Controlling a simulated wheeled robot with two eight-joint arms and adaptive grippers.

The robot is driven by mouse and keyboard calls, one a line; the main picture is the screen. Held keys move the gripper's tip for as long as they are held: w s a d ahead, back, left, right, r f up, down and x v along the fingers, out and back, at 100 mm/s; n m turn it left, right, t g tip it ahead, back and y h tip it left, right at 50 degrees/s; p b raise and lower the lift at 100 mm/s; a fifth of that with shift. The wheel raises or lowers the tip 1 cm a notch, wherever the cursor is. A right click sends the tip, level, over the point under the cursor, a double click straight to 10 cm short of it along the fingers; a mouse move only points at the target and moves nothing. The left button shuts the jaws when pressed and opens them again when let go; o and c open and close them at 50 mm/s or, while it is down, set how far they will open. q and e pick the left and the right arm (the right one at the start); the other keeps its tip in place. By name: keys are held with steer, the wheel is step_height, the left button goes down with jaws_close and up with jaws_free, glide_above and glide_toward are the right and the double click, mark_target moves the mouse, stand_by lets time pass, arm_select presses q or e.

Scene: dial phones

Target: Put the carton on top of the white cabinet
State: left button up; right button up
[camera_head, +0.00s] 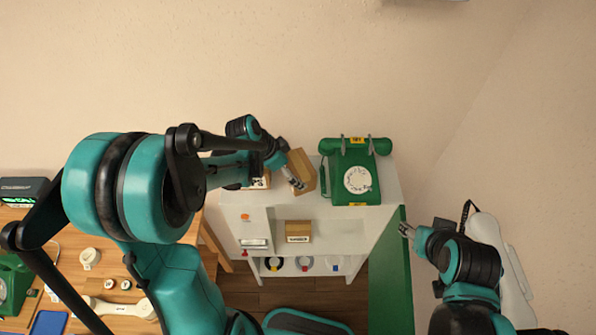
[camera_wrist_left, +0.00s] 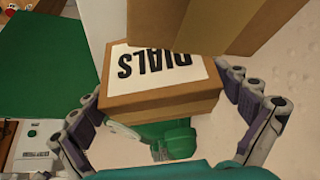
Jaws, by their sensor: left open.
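The white cabinet (camera_head: 345,222) stands against the wall, with a green dial phone (camera_head: 350,180) on its top. A brown carton (camera_head: 302,170) is at the cabinet top, left of the phone, turned at an angle. My left gripper (camera_head: 296,184) is at this carton. In the left wrist view my left gripper (camera_wrist_left: 165,112) is open, its fingers on both sides of a carton labelled DIALS (camera_wrist_left: 165,105), apart from or barely touching it. A second cardboard surface (camera_wrist_left: 205,25) fills the top of that view. My right gripper (camera_head: 406,230) is right of the cabinet, too small to read.
A labelled carton (camera_head: 298,231) sits on a lower shelf, above several round dials. A green panel (camera_head: 391,275) stands at the cabinet's right. A wooden table (camera_head: 70,265) with phone parts is at left.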

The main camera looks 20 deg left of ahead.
arm_select(q)
steer(key=p+v, duration=0.1)
steer(key=v, duration=0.8)
steer(key=s+d+r+n+t+y, duration=0.1)
steer(key=s+r+n+y, duration=0.1)
steer(key=s+n, duration=0.3)
steer(key=s+d+r+n+t+y, duration=0.1)
steer(key=s+r+n+t+y, duration=0.1)
steer(key=s+n, duration=0.3)
steer(key=shift+s+r+t+y, duration=0.15)
steer(key=shift+s+t+y, duration=0.2)
steer(key=shift+s, duration=1.45)
steer(key=shift+a, duration=0.1)
